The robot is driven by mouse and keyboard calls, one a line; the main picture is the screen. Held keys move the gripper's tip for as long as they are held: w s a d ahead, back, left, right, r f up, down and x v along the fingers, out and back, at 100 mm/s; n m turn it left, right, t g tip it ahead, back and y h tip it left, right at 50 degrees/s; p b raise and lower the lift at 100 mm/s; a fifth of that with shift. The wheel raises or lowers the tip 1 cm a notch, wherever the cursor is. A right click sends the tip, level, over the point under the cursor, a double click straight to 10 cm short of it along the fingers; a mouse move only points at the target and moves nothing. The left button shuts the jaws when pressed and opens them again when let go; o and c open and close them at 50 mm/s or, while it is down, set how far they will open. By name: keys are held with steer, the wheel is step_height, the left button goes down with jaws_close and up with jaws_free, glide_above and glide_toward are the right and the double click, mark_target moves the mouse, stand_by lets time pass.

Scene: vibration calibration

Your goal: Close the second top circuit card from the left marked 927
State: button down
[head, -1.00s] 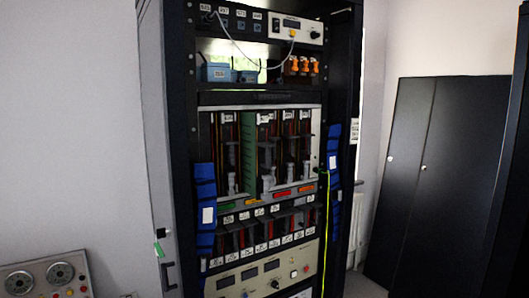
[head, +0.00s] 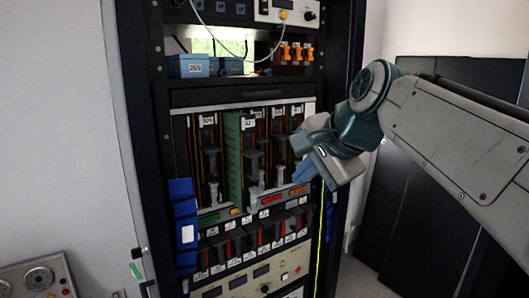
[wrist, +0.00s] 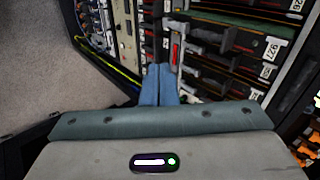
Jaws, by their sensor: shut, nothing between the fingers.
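In the head view, the upper card row of the rack holds several circuit cards. The second card from the left (head: 233,158) has a green board that stands out forward of its neighbours, with a white label near its top. In the wrist view, the label reading 927 (wrist: 273,48) is at the upper right, with a green board edge (wrist: 240,20) above it. My gripper (head: 304,171) is in front of the right end of the card row, apart from the green card. Its blue fingers (wrist: 158,84) are together and empty.
A lower row of smaller modules (head: 255,237) and a power panel (head: 258,276) are below. Blue cable bundles hang at the rack sides, one at the left (head: 184,225). A yellow cable (head: 320,240) hangs at the right. Black cabinets (head: 410,205) stand behind my arm.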

step_height(320, 180, up, 4)
steer(key=a, duration=0.1)
steer(key=shift+m+y, duration=0.3)
steer(key=shift+m, duration=0.2)
steer(key=w+a+f+p, duration=0.1)
steer(key=w+a+f, duration=0.1)
steer(key=w, duration=0.1)
steer(key=w+a+f+p, duration=0.1)
steer(key=w+a+f, duration=0.1)
steer(key=w, duration=0.1)
steer(key=w+a+f+p, duration=0.1)
steer(key=w+a+f, duration=0.1)
steer(key=w, duration=0.1)
steer(key=shift+w+f, duration=0.15)
steer(key=shift+f, duration=0.05)
steer(key=shift+w+a, duration=0.2)
steer(key=shift+w, duration=0.15)
